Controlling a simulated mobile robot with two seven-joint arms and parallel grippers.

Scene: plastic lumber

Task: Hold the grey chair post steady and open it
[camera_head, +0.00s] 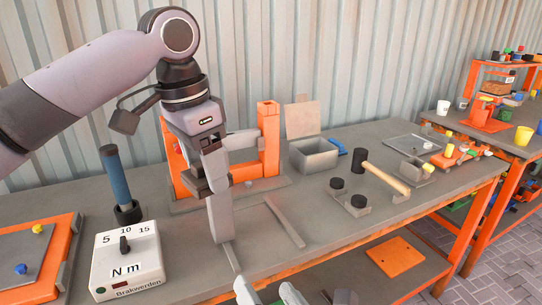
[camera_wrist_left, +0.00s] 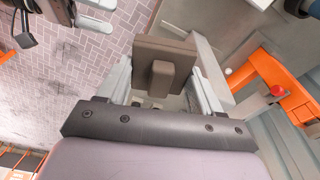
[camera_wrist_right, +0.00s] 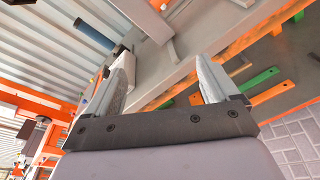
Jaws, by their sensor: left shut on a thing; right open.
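The grey post (camera_head: 221,212) stands upright near the front edge of the bench. My left gripper (camera_head: 205,180) comes down from above and is shut on its upper part. In the left wrist view, a brownish-grey block with a raised knob (camera_wrist_left: 163,75) sits between the left fingers; I take it for the post's top. My right gripper (camera_wrist_right: 168,82) is open and empty. In the head view, only light finger parts (camera_head: 290,293) show at the bottom edge, in front of the bench and apart from the post.
An orange frame (camera_head: 268,140) stands behind the post. Grey strips (camera_head: 284,221) lie right of it. A torque box (camera_head: 128,262) and blue-handled tool (camera_head: 116,178) are left. An open grey box (camera_head: 315,158), a mallet (camera_head: 382,176) and black knobs (camera_head: 337,184) are right.

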